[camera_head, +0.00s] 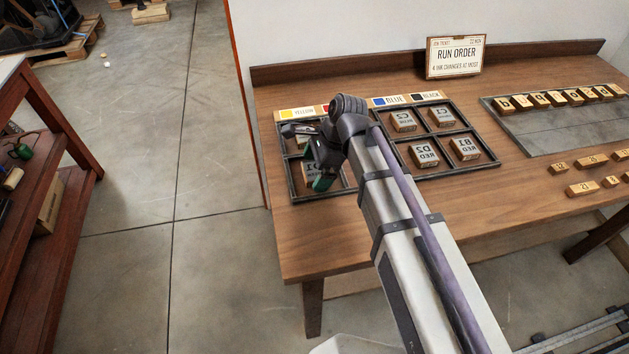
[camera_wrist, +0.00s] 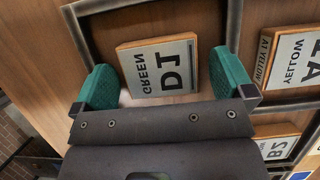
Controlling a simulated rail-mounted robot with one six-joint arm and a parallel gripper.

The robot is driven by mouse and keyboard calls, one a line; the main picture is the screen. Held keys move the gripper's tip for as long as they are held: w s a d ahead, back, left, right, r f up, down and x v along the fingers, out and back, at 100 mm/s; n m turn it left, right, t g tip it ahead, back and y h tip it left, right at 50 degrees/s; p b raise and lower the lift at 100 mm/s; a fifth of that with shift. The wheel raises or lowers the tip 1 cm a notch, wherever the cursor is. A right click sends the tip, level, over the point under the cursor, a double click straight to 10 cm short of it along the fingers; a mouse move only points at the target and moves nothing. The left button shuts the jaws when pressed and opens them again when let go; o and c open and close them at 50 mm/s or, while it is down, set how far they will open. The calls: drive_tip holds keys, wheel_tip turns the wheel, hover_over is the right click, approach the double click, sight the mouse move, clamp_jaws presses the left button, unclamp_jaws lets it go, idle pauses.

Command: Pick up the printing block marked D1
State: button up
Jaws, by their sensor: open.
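The printing block marked D1 (camera_wrist: 158,68) is a wood-edged block with a pale face reading GREEN and D1, its lettering mirrored. It lies in a compartment of a dark-framed tray (camera_head: 296,196). In the wrist view my gripper (camera_wrist: 162,70) is open, with one green finger at the left of D1 and the other at its right. The block sits between them in the picture; I cannot tell how far above it the fingers are. In the head view my gripper (camera_head: 318,172) is over the left tray and hides most of the blocks there.
A block marked A1 YELLOW (camera_wrist: 295,58) and one marked B2 (camera_wrist: 275,149) lie in neighbouring compartments. Dark dividers (camera_wrist: 236,25) run between them. A second tray (camera_head: 447,173) holds several blocks. A RUN ORDER sign (camera_head: 456,56) stands at the back. Bare table lies in front of the trays.

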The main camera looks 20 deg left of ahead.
drive_tip(key=shift+r, duration=0.1)
drive_tip(key=c, duration=1)
drive_tip(key=shift+o, duration=0.2)
drive_tip(key=shift+r, duration=0.1)
wheel_tip(320, 180, up, 10)
drive_tip(key=p, duration=1)
drive_tip(key=shift+r+p, duration=0.1)
drive_tip(key=shift+p, duration=0.25)
drive_tip(key=shift+f, duration=0.2)
